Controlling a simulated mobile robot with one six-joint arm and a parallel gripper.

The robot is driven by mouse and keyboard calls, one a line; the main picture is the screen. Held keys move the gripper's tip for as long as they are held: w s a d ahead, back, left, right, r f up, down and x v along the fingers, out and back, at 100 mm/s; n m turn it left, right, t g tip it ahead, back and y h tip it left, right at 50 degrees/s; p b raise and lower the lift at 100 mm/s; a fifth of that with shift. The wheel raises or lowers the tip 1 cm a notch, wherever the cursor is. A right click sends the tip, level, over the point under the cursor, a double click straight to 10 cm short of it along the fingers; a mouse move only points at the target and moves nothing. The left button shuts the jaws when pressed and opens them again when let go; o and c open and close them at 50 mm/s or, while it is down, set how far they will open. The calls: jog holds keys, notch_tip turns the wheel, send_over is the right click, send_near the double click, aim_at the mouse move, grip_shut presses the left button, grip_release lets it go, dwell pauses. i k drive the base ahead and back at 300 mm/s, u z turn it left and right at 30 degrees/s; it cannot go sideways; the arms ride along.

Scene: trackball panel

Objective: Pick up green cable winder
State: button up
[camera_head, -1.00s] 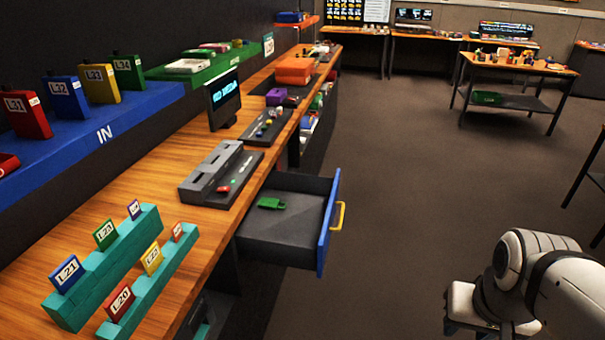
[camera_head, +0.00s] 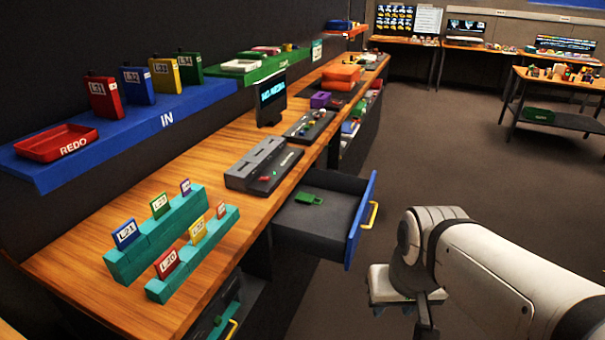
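The green cable winder (camera_head: 309,198) is a small flat green piece lying in the open drawer (camera_head: 325,218), near its back left side. The drawer is dark grey inside, with a blue front and a yellow handle. My arm enters from the lower right, over the floor in front of the drawer. The end of my gripper (camera_head: 424,325) shows only in part at the bottom edge, pointing down, well apart from the winder. Its fingertips are cut off or too unclear to tell whether it is open or shut.
The wooden counter (camera_head: 90,262) runs along the left, above the drawer. Teal racks (camera_head: 160,240) with labelled cards and a grey panel (camera_head: 262,166) stand on it. The drawer's blue front (camera_head: 362,220) sticks out toward my arm. Open floor (camera_head: 440,150) lies to the right.

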aim_at(308, 199)
jog(key=i, duration=1.5)
jog(key=u, duration=0.05)
